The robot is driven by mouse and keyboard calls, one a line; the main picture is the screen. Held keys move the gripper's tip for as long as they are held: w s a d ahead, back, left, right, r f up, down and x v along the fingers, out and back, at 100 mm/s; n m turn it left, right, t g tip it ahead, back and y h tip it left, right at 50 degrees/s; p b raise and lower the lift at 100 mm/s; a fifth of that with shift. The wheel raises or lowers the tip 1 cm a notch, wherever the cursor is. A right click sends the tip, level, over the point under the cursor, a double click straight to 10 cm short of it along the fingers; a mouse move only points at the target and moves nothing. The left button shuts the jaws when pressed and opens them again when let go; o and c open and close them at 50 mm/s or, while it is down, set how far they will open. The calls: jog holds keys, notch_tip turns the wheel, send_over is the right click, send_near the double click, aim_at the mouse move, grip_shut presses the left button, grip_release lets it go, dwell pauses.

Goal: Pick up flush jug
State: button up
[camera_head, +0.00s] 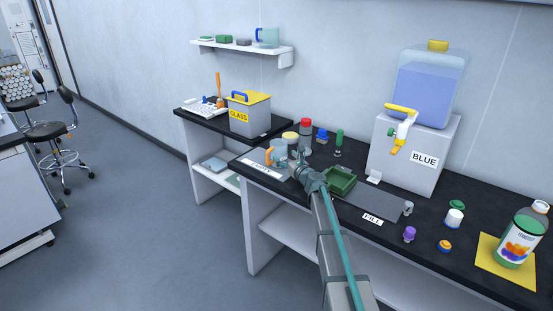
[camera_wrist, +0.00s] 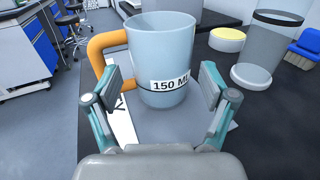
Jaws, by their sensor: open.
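A pale blue jug with an orange handle and a "150 ML" label stands upright on a grey mat in the wrist view (camera_wrist: 160,62). It also shows in the head view (camera_head: 279,149), partly hidden by my gripper. My gripper (camera_head: 297,164) is open and empty. In the wrist view its two fingers (camera_wrist: 160,80) lie on either side of the jug's lower front, with the left finger near the orange handle. I cannot tell whether either finger touches it. Another pale jug with a blue handle (camera_head: 268,38) stands on the wall shelf.
A clear dark-rimmed container (camera_wrist: 266,50) and a yellow-lidded jar (camera_wrist: 228,39) stand right of the jug. A green tray (camera_head: 340,181) lies beside my gripper. The white "BLUE" dispenser (camera_head: 423,160) and a grey "GLASS" bin (camera_head: 249,115) stand farther off.

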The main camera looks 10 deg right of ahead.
jog(key=shift+p+x, duration=0.95)
jog(key=shift+x, duration=2.15)
jog(key=shift+r, duration=0.1)
jog(key=c, duration=1)
